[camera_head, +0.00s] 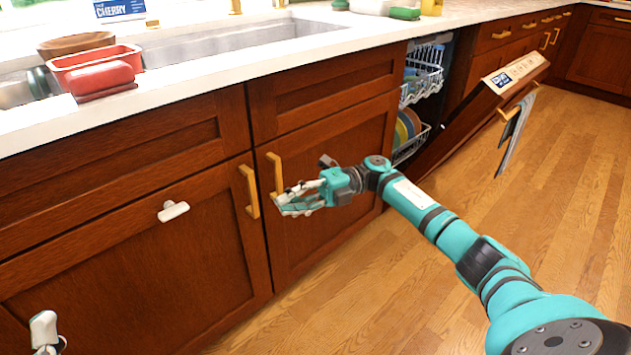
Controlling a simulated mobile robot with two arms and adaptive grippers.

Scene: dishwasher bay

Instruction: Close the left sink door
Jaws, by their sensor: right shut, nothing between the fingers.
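The left sink door (130,265) is a dark red-brown wooden panel with a vertical brass handle (250,190). It looks flush or nearly flush with the cabinet front. The right sink door (335,160), with its own brass handle (276,173), looks shut. My right gripper (285,206), teal and grey, is shut and empty in front of the right door, just below its handle. I cannot tell whether it touches.
A small white piece (173,211) shows against the left door. The dishwasher door (470,120) hangs partly open at right, with racks (424,75) inside. A red container (97,62) stands by the sink (235,42). Wood floor (520,210) at right is clear.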

